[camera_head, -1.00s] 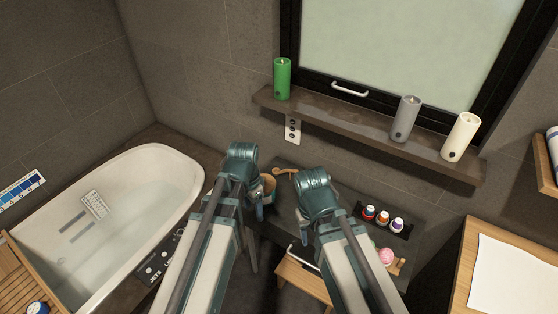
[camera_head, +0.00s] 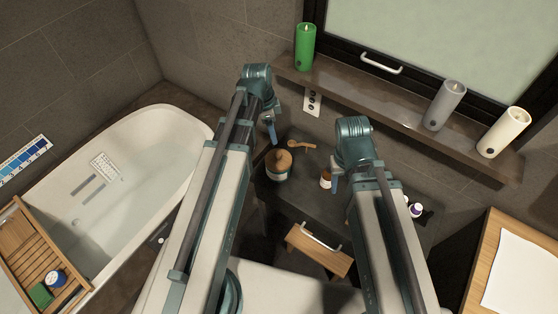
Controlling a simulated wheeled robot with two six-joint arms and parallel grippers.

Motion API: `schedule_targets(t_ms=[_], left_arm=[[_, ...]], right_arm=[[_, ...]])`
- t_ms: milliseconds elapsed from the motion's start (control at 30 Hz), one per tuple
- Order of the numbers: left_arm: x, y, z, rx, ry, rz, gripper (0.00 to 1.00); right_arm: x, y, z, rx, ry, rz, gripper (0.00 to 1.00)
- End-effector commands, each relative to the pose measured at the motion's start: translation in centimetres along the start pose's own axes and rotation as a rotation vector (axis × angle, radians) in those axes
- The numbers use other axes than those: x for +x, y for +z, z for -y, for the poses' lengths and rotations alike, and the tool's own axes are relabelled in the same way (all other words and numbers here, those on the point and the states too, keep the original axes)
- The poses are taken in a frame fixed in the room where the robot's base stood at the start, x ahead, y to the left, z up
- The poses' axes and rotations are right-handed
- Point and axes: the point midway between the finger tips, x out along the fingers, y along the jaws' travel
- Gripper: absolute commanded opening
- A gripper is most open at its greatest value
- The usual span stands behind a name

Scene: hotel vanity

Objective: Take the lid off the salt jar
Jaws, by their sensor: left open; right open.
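The salt jar (camera_head: 277,174), a pale rounded jar with a label, stands on the dark vanity top (camera_head: 300,200) between my two arms. Its brown lid (camera_head: 284,158) sits on top of it. My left gripper (camera_head: 271,134) is open and empty, above and just behind the jar in the picture, pointing down. My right gripper (camera_head: 335,179) is open, to the right of the jar, beside a small amber bottle (camera_head: 325,178). I cannot tell whether it touches the bottle. My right arm hides part of the vanity top.
A wooden scoop (camera_head: 302,146) lies behind the jar. Small bottles (camera_head: 415,209) show past my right arm. Green (camera_head: 305,47), grey (camera_head: 446,105) and white (camera_head: 504,132) candles stand on the window ledge.

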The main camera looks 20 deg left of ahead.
Motion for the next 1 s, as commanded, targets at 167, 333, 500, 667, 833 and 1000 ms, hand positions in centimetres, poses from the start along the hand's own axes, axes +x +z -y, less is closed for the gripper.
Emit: schedule_targets(t_ms=[167,333,500,667,833,1000], left_arm=[[3.4,0.1,0.0,0.0,0.0,0.0,0.66],[5.7,0.1,0.0,-0.001,0.0,0.0,0.66],[6.6,0.0,0.0,-0.001,0.0,0.0,0.66],[6.5,0.0,-0.1,-0.001,0.0,0.0,0.66],[7.5,0.0,-0.2,0.0,0.0,0.0,0.66],[9.6,0.0,-0.5,0.0,0.0,0.0,0.66]], right_arm=[[3.3,-0.2,0.3,0.001,0.0,0.0,0.5],[5.6,-0.3,0.5,0.001,0.0,0.0,0.5],[6.5,-0.4,0.6,0.001,0.0,0.0,0.5],[6.4,-0.4,0.6,0.001,0.0,0.0,0.5],[7.4,-0.4,0.7,0.001,0.0,0.0,0.5],[9.4,-0.6,0.9,0.001,0.0,0.0,0.5]])
